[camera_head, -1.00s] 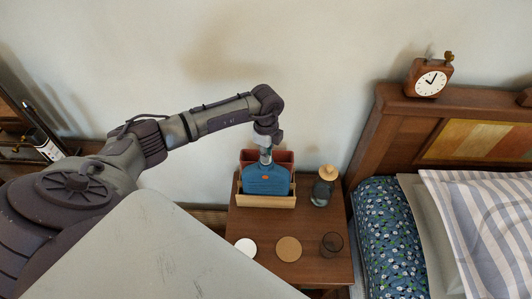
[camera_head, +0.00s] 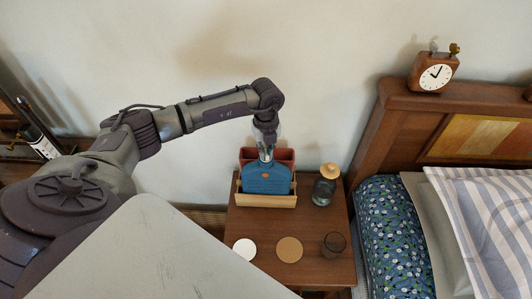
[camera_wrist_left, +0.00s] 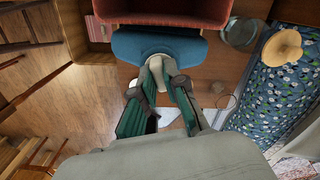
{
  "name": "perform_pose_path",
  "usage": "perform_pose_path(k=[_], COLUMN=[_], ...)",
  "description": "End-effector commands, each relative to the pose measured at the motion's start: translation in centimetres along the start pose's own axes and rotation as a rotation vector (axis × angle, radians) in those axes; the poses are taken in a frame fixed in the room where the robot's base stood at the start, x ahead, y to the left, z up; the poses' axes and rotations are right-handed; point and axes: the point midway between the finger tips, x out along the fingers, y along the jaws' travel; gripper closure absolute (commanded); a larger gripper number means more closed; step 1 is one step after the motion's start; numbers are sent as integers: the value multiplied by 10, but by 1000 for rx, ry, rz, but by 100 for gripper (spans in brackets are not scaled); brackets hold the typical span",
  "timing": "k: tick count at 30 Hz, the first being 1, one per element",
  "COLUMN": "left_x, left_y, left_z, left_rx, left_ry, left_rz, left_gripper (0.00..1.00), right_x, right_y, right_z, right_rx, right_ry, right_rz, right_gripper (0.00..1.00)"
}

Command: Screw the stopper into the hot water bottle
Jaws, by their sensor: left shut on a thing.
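The blue hot water bottle (camera_head: 265,180) stands upright in a wooden holder (camera_head: 265,201) on the nightstand. It also shows in the left wrist view (camera_wrist_left: 130,46). My left gripper (camera_head: 266,155) is directly above the bottle's neck, pointing down. In the left wrist view its fingers (camera_wrist_left: 163,82) are closed around a pale stopper (camera_wrist_left: 156,64), at the bottle's mouth. Whether the stopper's thread is seated in the neck is hidden. My right gripper is in neither view.
A red box (camera_head: 283,155) stands behind the bottle. To the right on the nightstand (camera_head: 265,226) are a glass jar with a wooden lid (camera_head: 325,187) and a dark glass (camera_head: 333,243). A white coaster (camera_head: 244,249) and a cork coaster (camera_head: 289,249) lie in front. The bed is at the right.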

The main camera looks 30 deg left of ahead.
Motion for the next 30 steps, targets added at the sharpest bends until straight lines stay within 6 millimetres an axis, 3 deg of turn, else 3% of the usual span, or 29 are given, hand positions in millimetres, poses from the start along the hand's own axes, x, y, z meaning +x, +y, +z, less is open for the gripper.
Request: perform_pose_path(k=[13,21,22,26,30], left_x=[0,2,0,0,0], left_y=[0,-1,-1,-1,0], left_z=[0,0,0,0,0], left_rx=[71,335,327,322,320], left_ry=[0,-2,0,0,0], left_rz=[-2,-3,-3,-2,-1], left_gripper=[100,100,83,62,59], right_x=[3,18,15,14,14], right_y=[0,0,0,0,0], right_z=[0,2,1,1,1], right_rx=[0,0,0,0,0], right_ry=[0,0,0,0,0], right_rz=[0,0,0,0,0], right_gripper=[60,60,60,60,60])
